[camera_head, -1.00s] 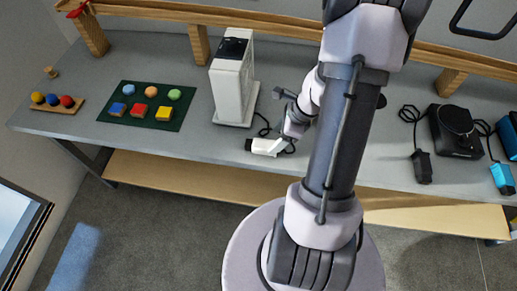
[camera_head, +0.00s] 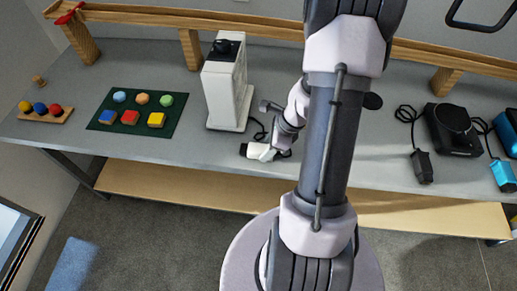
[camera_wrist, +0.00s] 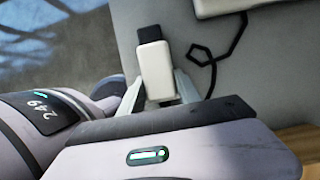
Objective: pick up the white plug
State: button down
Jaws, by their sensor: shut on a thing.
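The white plug (camera_head: 257,151) is at the front part of the grey table, just in front of the white machine (camera_head: 228,88). Its dark end shows at its left side in the head view. In the wrist view the white plug (camera_wrist: 154,66) lies between the two pale fingers of my gripper (camera_wrist: 160,88), with its dark end pointing away. My gripper (camera_head: 272,152) is shut on the plug. A black cord runs near it toward the machine. I cannot tell whether the plug touches the table.
A wooden rail (camera_head: 275,34) runs along the back.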

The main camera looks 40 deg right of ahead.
aim_at(264, 149)
jog(key=shift+r+p, duration=0.4)
jog(key=shift+r, duration=0.1)
jog(key=p+v, duration=0.2)
jog(key=v, duration=0.1)
jog(key=shift+a, duration=0.25)
jog(key=s+d+r+p, duration=0.1)
jog(key=s+d, duration=0.3)
jog(key=s, duration=1)
jog(key=shift+s+d+p, duration=0.15)
jog(key=shift+d+p, duration=0.2)
jog(key=shift+p, duration=0.5)
jog(key=shift+r, duration=0.1)
